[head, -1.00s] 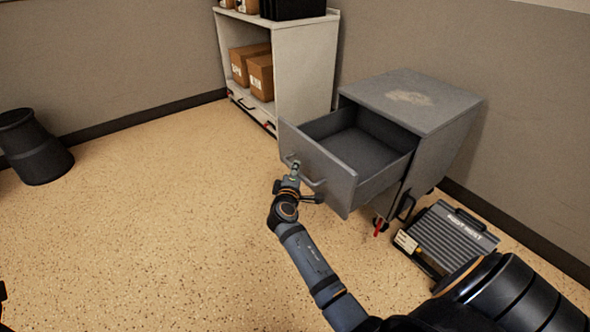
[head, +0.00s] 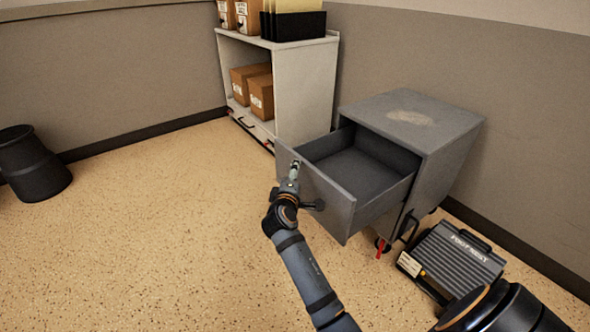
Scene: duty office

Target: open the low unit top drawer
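The low unit (head: 452,150) is a grey metal cabinet on castors, right of centre. Its top drawer (head: 365,172) is pulled well out toward the lower left and looks empty inside. My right gripper (head: 295,170) is at the outer face of the drawer front (head: 335,208), where the drawer handle is. The handle is mostly hidden behind the gripper. The fingers are small and seen from behind, so I cannot tell whether they are closed on it. My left gripper is out of view.
A ribbed grey case (head: 455,258) lies on the floor right of the low unit. A white shelf unit (head: 303,88) with cardboard boxes (head: 261,97) stands behind. A black bin (head: 32,165) is at far left. The floor (head: 150,230) between is clear.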

